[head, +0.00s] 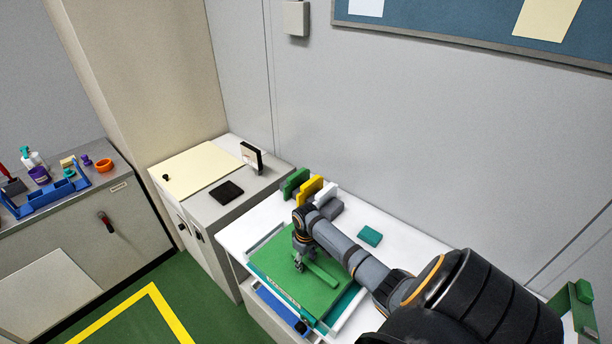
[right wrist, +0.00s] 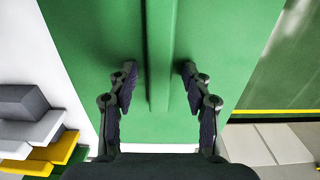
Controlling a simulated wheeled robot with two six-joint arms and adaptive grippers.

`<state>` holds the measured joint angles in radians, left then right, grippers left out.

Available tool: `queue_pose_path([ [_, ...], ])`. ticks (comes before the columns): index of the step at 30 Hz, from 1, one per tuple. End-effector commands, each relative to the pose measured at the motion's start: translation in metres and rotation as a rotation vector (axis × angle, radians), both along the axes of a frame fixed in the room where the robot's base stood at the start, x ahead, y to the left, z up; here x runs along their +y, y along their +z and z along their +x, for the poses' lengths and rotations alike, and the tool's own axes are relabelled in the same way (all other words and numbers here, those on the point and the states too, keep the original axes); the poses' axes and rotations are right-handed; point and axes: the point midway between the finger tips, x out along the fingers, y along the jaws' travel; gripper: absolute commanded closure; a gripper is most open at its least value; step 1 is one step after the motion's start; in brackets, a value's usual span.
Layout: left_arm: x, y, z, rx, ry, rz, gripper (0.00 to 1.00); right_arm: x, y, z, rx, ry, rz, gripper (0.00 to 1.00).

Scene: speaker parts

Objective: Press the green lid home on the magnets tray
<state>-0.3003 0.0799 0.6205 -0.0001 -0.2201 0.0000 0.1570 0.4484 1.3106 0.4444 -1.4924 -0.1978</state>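The green lid (head: 275,262) lies over a teal tray (head: 345,303) on the white table, with a small label along its front edge. A raised green bar (right wrist: 161,50) runs along the lid's top. My right gripper (head: 299,266) points down over the lid. In the right wrist view its two fingers are apart, one on each side of the bar, with visible gaps, so it is open and holds nothing. I cannot tell whether the lid sits fully down on the tray. My left gripper is not in view.
Green, yellow and white upright parts (head: 312,189) and a grey block (head: 331,208) stand behind the lid. A small teal block (head: 370,236) lies to the right. A blue part (head: 272,300) shows at the table's front edge. A grey cabinet (head: 217,213) adjoins on the left.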

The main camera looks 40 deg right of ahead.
Motion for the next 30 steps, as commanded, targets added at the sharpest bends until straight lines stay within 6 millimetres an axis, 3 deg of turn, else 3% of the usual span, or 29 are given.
queue_pose_path([
  [10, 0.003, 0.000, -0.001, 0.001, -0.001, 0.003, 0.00, -0.001, 0.009, 0.000, 0.000, -0.001, 0.000, 0.50],
  [21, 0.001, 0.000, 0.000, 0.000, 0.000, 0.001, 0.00, -0.001, 0.093, 0.000, -0.002, 0.001, -0.003, 0.50],
  [25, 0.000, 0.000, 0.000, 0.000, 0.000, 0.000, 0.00, -0.001, 0.112, 0.000, -0.001, 0.000, -0.001, 0.50],
  [30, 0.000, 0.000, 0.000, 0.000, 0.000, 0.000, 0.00, 0.000, 0.120, 0.000, 0.000, 0.000, 0.000, 0.50],
])
